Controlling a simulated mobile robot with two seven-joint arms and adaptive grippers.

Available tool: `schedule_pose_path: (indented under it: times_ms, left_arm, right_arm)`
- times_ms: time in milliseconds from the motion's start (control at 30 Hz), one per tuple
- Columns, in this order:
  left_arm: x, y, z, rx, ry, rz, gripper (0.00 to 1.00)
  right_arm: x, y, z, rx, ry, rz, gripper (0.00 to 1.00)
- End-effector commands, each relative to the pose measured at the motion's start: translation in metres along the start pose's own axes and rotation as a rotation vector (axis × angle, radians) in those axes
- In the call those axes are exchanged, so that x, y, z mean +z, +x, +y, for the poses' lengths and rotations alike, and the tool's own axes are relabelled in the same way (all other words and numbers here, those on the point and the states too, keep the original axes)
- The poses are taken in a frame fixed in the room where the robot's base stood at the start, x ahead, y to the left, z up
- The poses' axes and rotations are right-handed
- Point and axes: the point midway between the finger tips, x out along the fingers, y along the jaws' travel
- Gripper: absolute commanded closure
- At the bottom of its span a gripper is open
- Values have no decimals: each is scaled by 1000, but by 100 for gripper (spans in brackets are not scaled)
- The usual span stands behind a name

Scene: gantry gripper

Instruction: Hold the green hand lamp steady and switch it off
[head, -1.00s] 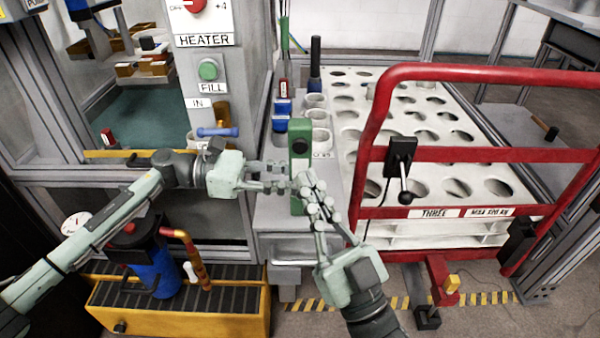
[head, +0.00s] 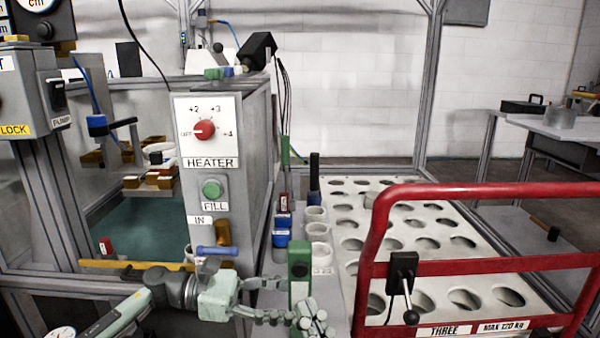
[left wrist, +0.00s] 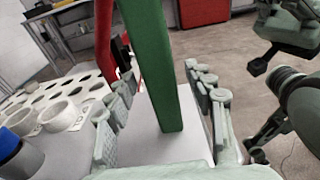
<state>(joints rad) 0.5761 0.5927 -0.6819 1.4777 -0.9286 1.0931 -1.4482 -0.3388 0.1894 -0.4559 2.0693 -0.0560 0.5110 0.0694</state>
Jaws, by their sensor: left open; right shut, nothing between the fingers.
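The green hand lamp (head: 299,290) stands upright on a grey surface, with a dark round spot near its top. My left gripper (head: 277,300) comes in from the left at the lamp's side. In the left wrist view the lamp (left wrist: 158,70) stands between the spread fingers of my left gripper (left wrist: 160,88), with gaps on both sides. My right gripper (head: 312,318) is shut and empty, just in front of the lamp's lower part at the bottom of the head view. It hides part of the lamp; I cannot tell if they touch. I cannot see the lamp's switch.
A heater panel (head: 206,125) with a red knob and green button stands left of the lamp. Blue-topped items and white cups (head: 318,232) stand behind it. A red cart rail (head: 480,190) and a white tray with holes (head: 425,215) are close on the right.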

Motion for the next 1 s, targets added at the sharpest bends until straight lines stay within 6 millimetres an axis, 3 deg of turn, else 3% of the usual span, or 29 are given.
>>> schedule_pose_path:
  times_ms: [500, 700, 1000]
  left_arm:
    - [-1, -99, 0, 3, -2, 2, 47]
    - [0, -112, 0, 0, 0, 1, 47]
    - [0, -113, 0, 0, 0, 1, 47]
  right_arm:
    - [0, 0, 0, 0, 0, 0, 100]
    - [0, 0, 0, 0, 0, 0, 100]
    - [0, 0, 0, 0, 0, 0, 100]
